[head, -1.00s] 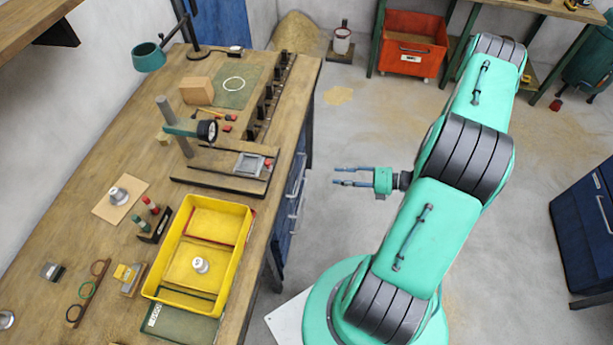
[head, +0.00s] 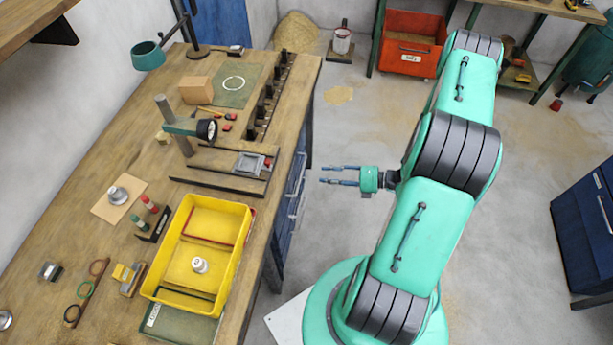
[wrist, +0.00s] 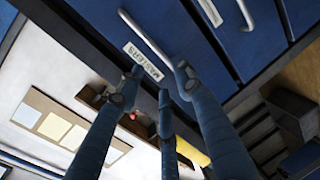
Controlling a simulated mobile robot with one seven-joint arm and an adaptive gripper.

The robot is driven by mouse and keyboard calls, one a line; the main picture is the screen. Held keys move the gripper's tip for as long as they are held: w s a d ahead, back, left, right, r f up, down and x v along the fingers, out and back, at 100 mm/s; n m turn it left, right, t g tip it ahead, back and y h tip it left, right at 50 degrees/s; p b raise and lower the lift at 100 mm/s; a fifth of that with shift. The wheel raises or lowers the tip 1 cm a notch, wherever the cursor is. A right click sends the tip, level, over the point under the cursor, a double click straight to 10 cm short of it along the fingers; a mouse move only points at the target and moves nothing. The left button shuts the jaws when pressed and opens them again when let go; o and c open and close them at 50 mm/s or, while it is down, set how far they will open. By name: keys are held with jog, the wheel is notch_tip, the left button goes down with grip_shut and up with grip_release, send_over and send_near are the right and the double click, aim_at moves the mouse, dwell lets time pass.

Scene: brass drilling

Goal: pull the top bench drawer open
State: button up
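The blue bench drawers (head: 292,200) are at the right side of the wooden bench, under its top, and look shut. In the wrist view, a blue drawer front carries a "MASTERS" label (wrist: 143,62) and a pale bar handle (wrist: 147,37); this front is nearest the bench edge. My gripper (head: 322,175) is open and empty, its fingers pointing left at the drawers with a gap of floor showing between. In the wrist view my gripper's fingers (wrist: 160,82) reach toward the label and handle, apart from each other. I see no contact with the handle.
The bench top (head: 105,160) holds a yellow tray (head: 165,297), a lamp and small tools. More bar handles (wrist: 211,12) show on the other drawer fronts. A red bin (head: 408,62) and a blue cabinet (head: 588,220) stand farther off.

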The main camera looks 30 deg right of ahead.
aim_at(301, 175)
jog(key=shift+b+x, duration=0.55)
jog(key=shift+x, duration=3.85)
jog(key=shift+c, duration=0.5)
grip_shut()
